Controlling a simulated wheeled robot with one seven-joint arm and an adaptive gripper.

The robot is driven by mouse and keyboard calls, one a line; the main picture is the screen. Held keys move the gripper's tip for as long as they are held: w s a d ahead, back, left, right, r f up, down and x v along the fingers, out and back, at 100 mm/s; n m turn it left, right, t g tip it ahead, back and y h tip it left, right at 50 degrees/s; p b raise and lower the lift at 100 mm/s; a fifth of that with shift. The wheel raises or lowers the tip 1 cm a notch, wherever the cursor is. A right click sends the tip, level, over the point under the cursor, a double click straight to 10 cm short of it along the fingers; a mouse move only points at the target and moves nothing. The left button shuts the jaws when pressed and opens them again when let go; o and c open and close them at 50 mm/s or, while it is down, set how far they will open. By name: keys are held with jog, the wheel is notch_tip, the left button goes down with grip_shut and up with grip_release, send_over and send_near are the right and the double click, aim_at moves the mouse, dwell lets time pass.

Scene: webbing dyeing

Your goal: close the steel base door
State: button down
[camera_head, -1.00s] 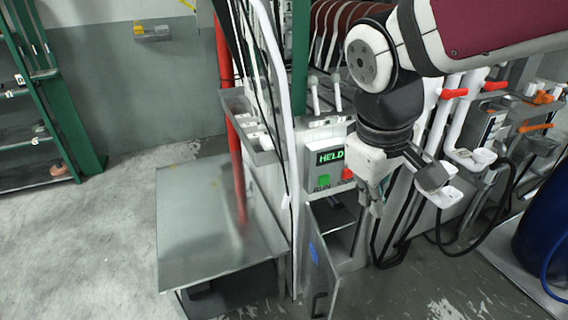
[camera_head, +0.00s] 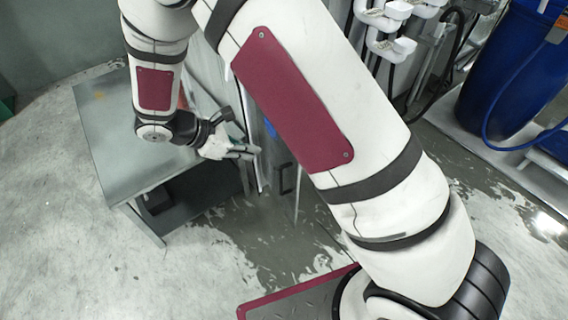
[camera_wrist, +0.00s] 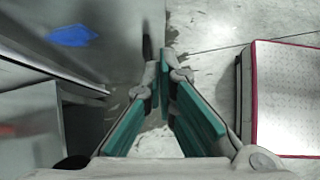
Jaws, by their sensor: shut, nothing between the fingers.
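The steel base door (camera_head: 284,150) stands open, swung out from the machine's base. Its face carries a blue patch (camera_head: 270,127) and a dark handle (camera_head: 287,178). My arm covers part of the door in the head view. My gripper (camera_head: 254,152) is shut and empty, just left of the door, on the side with the handle. In the wrist view the door's grey face (camera_wrist: 110,65) fills the upper left, with the blue patch (camera_wrist: 72,36) on it. The handle (camera_wrist: 147,47) shows just beyond my fingertips (camera_wrist: 160,72). I cannot tell whether they touch the door.
A steel table (camera_head: 125,155) stands left of my gripper, with dark space under its top. White valves (camera_head: 390,45) and hoses are at the upper right. A blue drum (camera_head: 505,75) stands at the far right. The wet floor (camera_head: 265,240) in front of the door is clear.

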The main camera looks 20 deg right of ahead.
jog(key=d+r+b+x, duration=0.1)
jog(key=b+x, duration=0.1)
jog(key=x, duration=1.1)
jog(key=shift+d+f+n+b, duration=0.25)
jog(key=shift+n+b, duration=0.05)
jog(key=shift+b, duration=0.1)
jog(key=shift+w+d, duration=0.1)
jog(key=shift+w, duration=0.1)
